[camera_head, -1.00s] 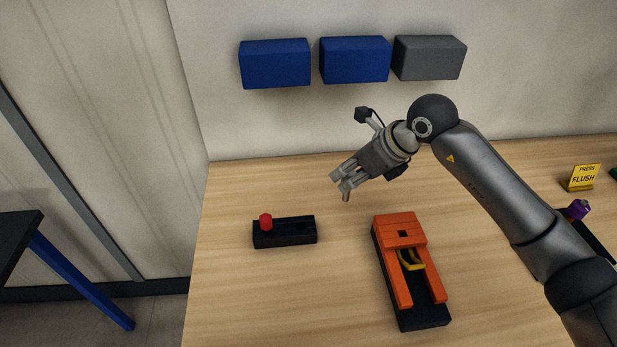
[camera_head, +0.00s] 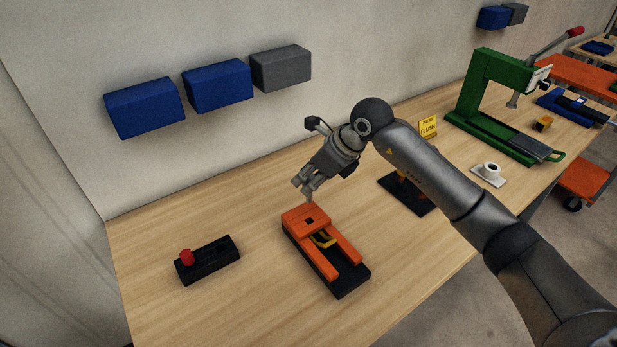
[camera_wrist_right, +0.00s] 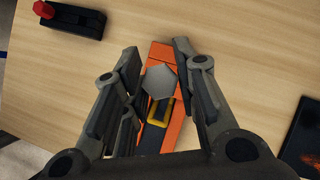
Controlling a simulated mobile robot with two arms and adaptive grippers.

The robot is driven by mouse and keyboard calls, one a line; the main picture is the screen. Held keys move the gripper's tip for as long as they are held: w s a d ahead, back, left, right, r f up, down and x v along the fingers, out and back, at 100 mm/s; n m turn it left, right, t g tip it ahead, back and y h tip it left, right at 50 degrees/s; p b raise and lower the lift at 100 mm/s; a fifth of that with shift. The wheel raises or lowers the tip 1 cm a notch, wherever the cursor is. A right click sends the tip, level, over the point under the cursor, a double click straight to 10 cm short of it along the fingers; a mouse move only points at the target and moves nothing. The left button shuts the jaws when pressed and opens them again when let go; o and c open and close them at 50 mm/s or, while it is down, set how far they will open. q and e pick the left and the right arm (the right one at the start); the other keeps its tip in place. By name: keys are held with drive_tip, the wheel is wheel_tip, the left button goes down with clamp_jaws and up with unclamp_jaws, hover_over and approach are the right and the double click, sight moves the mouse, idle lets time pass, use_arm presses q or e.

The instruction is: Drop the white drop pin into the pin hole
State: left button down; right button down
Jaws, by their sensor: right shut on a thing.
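My right gripper (camera_head: 308,190) is shut on the white drop pin, whose light grey six-sided end (camera_wrist_right: 158,82) shows between the fingers in the right wrist view. In the head view the pin cannot be made out clearly at the fingertips. The gripper is above the back end of the orange fixture (camera_head: 295,217) on its black base. The square dark pin hole (camera_head: 309,221) is in the top of the fixture's back block, just below the fingertips in the picture. In the wrist view the pin covers the hole. My left gripper is not in view.
A black block (camera_head: 212,262) with a red knob (camera_head: 187,257) stands to the left. A green press (camera_head: 487,115), a yellow FLUSH sign (camera_head: 428,126) and a white piece (camera_head: 489,173) are to the right. Blue and grey boxes (camera_head: 218,85) are on the wall. Bare table lies between.

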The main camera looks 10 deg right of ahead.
sight(309, 201)
drive_tip(key=shift+f+b, duration=2.45)
drive_tip(key=shift+f, duration=0.45)
drive_tip(key=shift+b, duration=0.7)
drive_tip(key=shift+f+b, duration=2.6)
drive_tip(key=shift+f, duration=0.3)
drive_tip(key=c, duration=1.1)
unclamp_jaws()
drive_tip(key=shift+o, duration=0.2)
drive_tip(key=shift+f, duration=0.1)
